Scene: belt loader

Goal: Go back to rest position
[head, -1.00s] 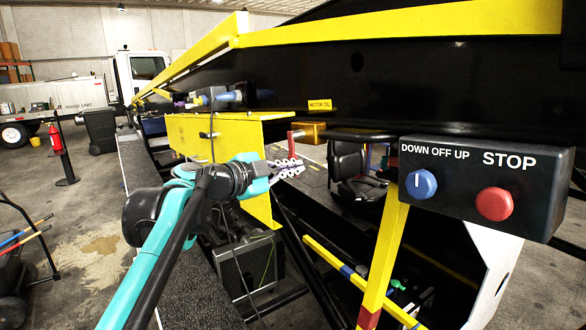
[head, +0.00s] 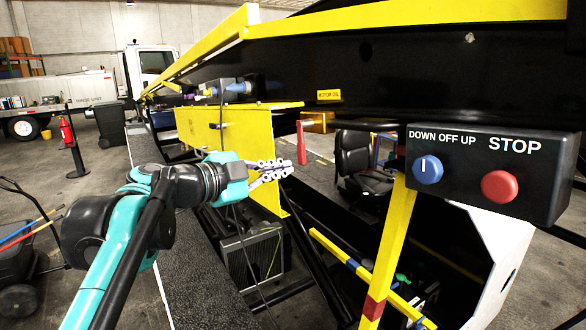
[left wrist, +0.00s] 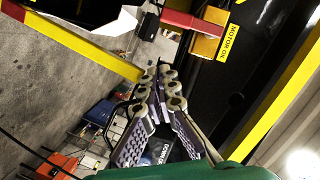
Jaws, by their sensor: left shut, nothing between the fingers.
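My left gripper (head: 285,168) is shut and empty. In the head view it is just left of and below the red handle (head: 301,143) on the side of the belt loader, with a small gap between them. In the left wrist view its fingertips (left wrist: 165,75) meet near the picture's middle. The red handle (left wrist: 193,20) also shows there, beyond the fingertips, in front of the brown-yellow box by the motor oil label (left wrist: 231,42). My right gripper is not in view.
A black control box (head: 540,175) with a blue knob (head: 427,170) and a red stop button (head: 500,187) hangs at the right. A yellow panel (head: 235,130) stands behind my left arm. A black seat (head: 360,165) is beyond. Open floor lies at the left.

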